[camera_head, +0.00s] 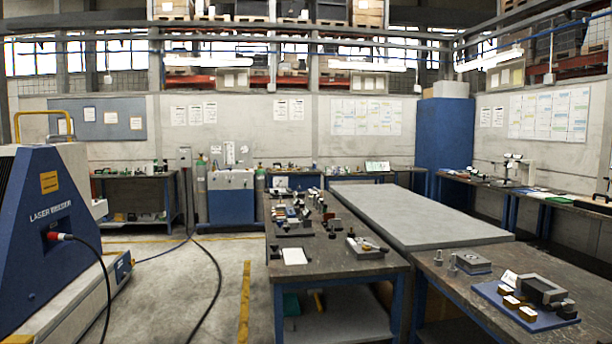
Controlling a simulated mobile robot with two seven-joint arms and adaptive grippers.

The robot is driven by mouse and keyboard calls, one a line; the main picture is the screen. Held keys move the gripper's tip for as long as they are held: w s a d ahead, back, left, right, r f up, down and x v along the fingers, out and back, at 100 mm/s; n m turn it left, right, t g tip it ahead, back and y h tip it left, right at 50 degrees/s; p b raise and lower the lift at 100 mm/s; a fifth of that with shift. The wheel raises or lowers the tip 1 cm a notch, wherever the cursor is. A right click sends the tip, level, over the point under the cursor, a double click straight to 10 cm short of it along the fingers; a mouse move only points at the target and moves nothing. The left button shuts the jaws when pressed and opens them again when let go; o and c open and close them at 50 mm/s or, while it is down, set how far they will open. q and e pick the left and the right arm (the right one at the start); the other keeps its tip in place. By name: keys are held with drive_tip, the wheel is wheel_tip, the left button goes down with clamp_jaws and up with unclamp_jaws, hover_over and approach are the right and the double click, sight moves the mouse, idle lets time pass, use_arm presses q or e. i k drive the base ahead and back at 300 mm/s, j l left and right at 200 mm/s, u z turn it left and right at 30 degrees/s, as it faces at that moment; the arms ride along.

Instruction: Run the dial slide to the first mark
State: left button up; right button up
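I cannot pick out a dial slide or its marks in the head view; any such part is too small to tell. A white and dark instrument that looks like a microscope (519,168) stands on the dark bench along the right wall, far from me. Neither of my grippers is in view.
A dark workbench (335,270) with several small tools stands ahead, beside a grey-topped table (425,215). A blue tray (500,297) with a boxy device lies on the near right bench. A blue laser welder (60,225) stands at left. Cables cross the open floor (222,265).

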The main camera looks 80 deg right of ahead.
sight(484, 178)
drive_tip(key=z, duration=3.85)
drive_tip(key=l+z, duration=0.4)
drive_tip(key=z, duration=0.25)
drive_tip(key=i+l+z, duration=0.35)
drive_tip(key=l+z, duration=0.15)
drive_tip(key=l, duration=0.25)
drive_tip(key=i+l+z, duration=0.95)
drive_tip(key=i+u, duration=0.2)
drive_tip(key=i, duration=0.7)
drive_tip(key=i+l+u, duration=0.2)
drive_tip(key=i, duration=0.7)
drive_tip(key=i+u, duration=0.2)
drive_tip(key=i, duration=0.65)
drive_tip(key=i+l+u, duration=0.15)
drive_tip(key=i, duration=0.65)
drive_tip(key=i+j+u, duration=0.2)
drive_tip(key=i+u, duration=0.15)
drive_tip(key=u, duration=0.15)
drive_tip(key=i+u, duration=0.75)
drive_tip(key=u, duration=0.2)
drive_tip(key=i+l+u, duration=0.25)
drive_tip(key=u, duration=0.2)
drive_tip(key=i, duration=0.1)
